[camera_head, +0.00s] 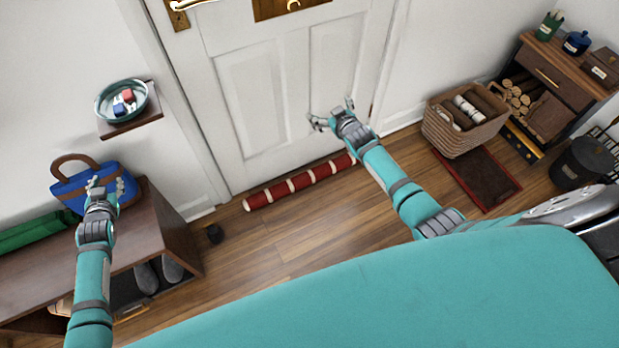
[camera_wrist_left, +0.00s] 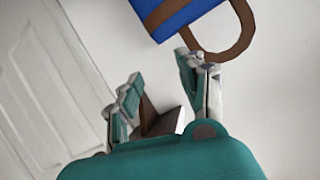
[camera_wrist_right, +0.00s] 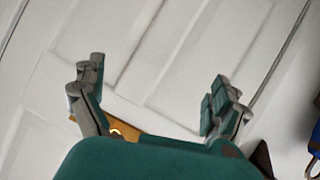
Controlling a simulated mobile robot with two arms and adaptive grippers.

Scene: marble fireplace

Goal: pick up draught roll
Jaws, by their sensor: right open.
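The draught roll (camera_head: 290,188) is a long red roll with cream bands, lying on the wooden floor along the foot of the white door. Its right end is partly hidden behind my right arm. My right gripper (camera_head: 331,114) is open and empty in front of the door, seen above the roll's right part in the head view. My left gripper (camera_head: 105,185) is in front of the blue bag at the left. Its fingers (camera_wrist_left: 163,82) are apart, with nothing held between them.
The blue bag (camera_head: 72,190) stands on a brown bench (camera_head: 155,232). A small wall shelf (camera_head: 140,124) holds a teal bowl (camera_head: 103,113). A wicker basket (camera_head: 480,135), dark red mat (camera_head: 478,182) and cabinet (camera_head: 575,75) are at right. Floor before the roll is mostly clear.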

